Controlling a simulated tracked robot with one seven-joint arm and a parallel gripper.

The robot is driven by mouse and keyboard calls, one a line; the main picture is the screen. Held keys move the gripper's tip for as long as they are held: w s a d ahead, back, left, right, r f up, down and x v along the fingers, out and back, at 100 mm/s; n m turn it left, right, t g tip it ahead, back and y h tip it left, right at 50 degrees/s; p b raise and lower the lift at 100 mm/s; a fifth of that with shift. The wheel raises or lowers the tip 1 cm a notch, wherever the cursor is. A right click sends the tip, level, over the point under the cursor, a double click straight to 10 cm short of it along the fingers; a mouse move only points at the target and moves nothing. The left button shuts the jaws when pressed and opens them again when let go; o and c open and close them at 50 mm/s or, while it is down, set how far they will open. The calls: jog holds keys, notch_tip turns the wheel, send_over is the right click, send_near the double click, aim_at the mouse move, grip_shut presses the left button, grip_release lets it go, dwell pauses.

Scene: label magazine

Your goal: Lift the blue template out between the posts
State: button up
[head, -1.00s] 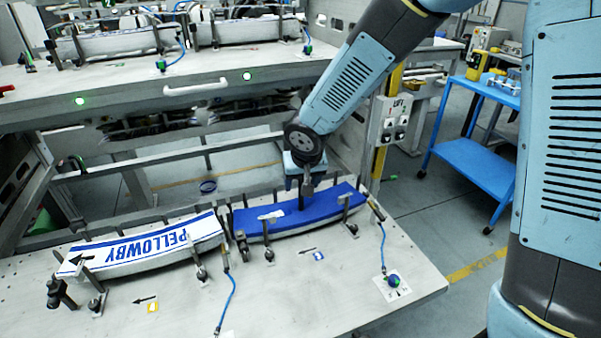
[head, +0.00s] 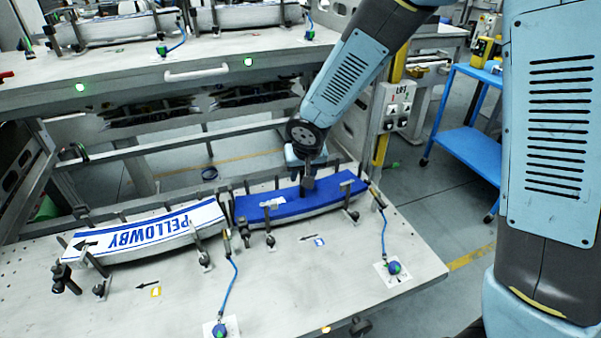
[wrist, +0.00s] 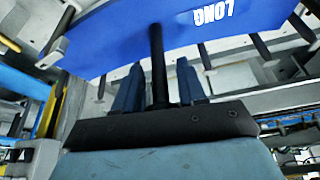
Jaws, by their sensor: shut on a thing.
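The blue template (head: 290,209) is a long curved plate at the right of the lower bench, with a white patch reading LONG in the wrist view (wrist: 130,38). Thin dark posts (head: 268,226) stand along its front and back edges. My gripper (head: 308,178) is above its middle, shut on its dark upright handle (wrist: 157,65). My fingers stand on either side of the handle in the wrist view (wrist: 160,88). The plate looks low between the posts; I cannot tell whether it touches what lies beneath.
A white label stack marked PELLOWBY (head: 185,220) lies just left of the template between its own posts. Blue cables and knobs (head: 393,268) sit at the bench front. An upper shelf (head: 130,95) holds more stacks behind. A blue trolley (head: 465,150) stands right.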

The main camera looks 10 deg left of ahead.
grip_shut()
jog(key=shift+r, duration=0.15)
jog(key=shift+w+r, duration=0.2)
jog(key=shift+r, duration=1.8)
jog(key=shift+s+r, duration=0.1)
jog(key=shift+r, duration=4.3)
